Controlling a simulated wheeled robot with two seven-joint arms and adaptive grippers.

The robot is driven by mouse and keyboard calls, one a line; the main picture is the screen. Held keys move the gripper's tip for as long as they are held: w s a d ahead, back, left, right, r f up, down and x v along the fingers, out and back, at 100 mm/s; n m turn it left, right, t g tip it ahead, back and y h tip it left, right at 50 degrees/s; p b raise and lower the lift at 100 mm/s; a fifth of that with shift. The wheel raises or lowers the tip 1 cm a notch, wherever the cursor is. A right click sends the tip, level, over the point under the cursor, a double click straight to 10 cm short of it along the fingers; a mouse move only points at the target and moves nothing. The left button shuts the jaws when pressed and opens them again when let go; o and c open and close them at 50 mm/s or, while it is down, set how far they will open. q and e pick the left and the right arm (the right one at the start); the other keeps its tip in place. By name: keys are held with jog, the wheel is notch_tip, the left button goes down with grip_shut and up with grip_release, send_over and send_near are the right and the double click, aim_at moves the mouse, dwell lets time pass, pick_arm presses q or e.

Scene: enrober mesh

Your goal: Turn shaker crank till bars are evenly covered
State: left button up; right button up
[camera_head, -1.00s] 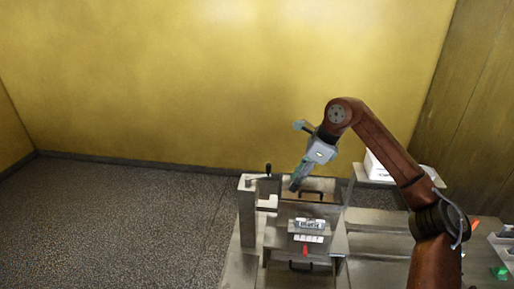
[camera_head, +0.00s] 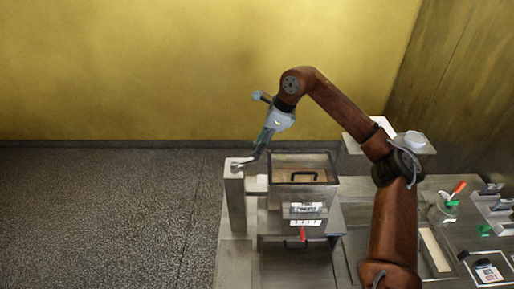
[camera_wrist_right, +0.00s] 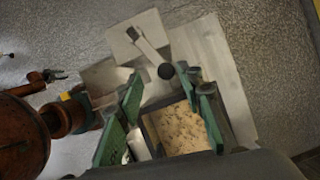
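The shaker crank (camera_head: 240,163) is a light metal arm on top of a grey post. In the right wrist view the crank arm (camera_wrist_right: 148,48) ends in a round black knob (camera_wrist_right: 166,72). My right gripper (camera_head: 257,158) is at the crank's end in the head view. In the wrist view its green fingers (camera_wrist_right: 165,92) are spread, with the knob just beyond and between their tips; contact cannot be told. The shaker box (camera_head: 327,180) stands right of the post, with a black handle. Speckled tan material (camera_wrist_right: 184,128) shows in it. I cannot make out bars. My left gripper does not show.
A white label (camera_head: 306,222) and a red pointer (camera_head: 303,235) are on the machine's front. A worktop at right holds a container with a red-handled tool (camera_head: 457,190) and several small items. A white shelf (camera_head: 405,143) stands behind my right arm. Open floor lies left.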

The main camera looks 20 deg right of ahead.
aim_at(255, 148)
jog(key=shift+w+a+f, duration=0.2)
jog(key=shift+w+f, duration=0.4)
jog(key=shift+f, duration=0.05)
jog(key=shift+w+a+f, duration=0.15)
jog(key=shift+w+f, duration=0.45)
jog(key=shift+s+r, duration=0.15)
jog(key=shift+s, duration=0.4)
jog(key=shift+s+r, duration=0.1)
jog(key=shift+s, duration=0.15)
jog(key=shift+w+f, duration=0.2)
jog(key=shift+w, duration=0.3)
jog(key=c, duration=0.4)
jog(key=shift+s+r, duration=0.15)
jog(key=shift+s, duration=0.1)
jog(key=c, duration=0.5)
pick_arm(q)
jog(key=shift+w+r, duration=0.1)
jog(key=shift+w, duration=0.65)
pick_arm(e)
grip_shut()
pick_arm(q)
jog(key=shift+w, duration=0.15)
